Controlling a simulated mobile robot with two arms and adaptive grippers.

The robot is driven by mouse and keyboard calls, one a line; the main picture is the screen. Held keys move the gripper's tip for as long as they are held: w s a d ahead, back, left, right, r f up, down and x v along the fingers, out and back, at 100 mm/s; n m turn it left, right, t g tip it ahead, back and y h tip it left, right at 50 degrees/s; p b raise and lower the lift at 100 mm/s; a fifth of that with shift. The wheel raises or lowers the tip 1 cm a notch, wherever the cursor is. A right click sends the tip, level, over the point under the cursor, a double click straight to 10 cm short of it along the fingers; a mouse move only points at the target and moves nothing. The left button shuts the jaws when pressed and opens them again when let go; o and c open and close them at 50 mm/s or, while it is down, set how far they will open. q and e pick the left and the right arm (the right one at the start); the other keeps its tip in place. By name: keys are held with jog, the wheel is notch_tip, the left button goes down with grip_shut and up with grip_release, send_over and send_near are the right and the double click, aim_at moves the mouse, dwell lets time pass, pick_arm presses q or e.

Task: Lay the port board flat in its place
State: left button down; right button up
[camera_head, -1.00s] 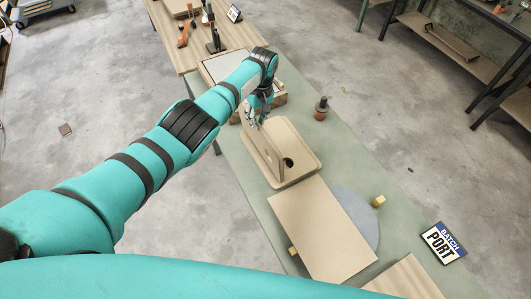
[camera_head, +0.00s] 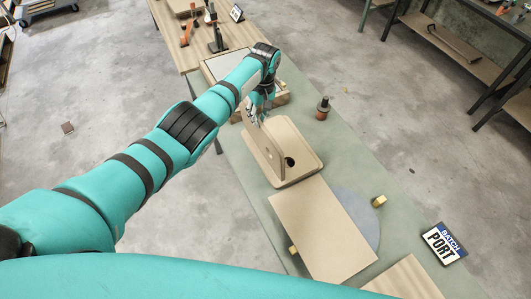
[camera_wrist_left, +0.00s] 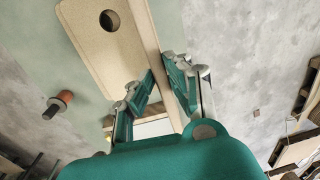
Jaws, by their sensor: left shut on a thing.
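My left gripper (camera_head: 257,115) is shut on the far upper end of a thin tan board (camera_head: 265,148), which stands on edge, steeply tilted. Its lower edge is at or just above a flat tan board with rounded corners and a dark round hole (camera_head: 304,166); I cannot tell whether they touch. In the left wrist view the held board (camera_wrist_left: 147,30) shows nearly edge-on between the fingers (camera_wrist_left: 160,92), and the holed board (camera_wrist_left: 90,55) lies left of it. My right gripper is not in view.
A flat rectangular tan board (camera_head: 322,230) covers part of a grey disc (camera_head: 365,222). A "BATCH PORT" sign (camera_head: 443,243) is at the lower right. The green bench's right side is mostly clear.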

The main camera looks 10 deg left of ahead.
pick_arm(q)
jog(key=shift+r, duration=0.1)
jog(key=shift+r, duration=2.4)
jog(key=shift+w+d+f, duration=0.1)
jog(key=shift+f, duration=2.4)
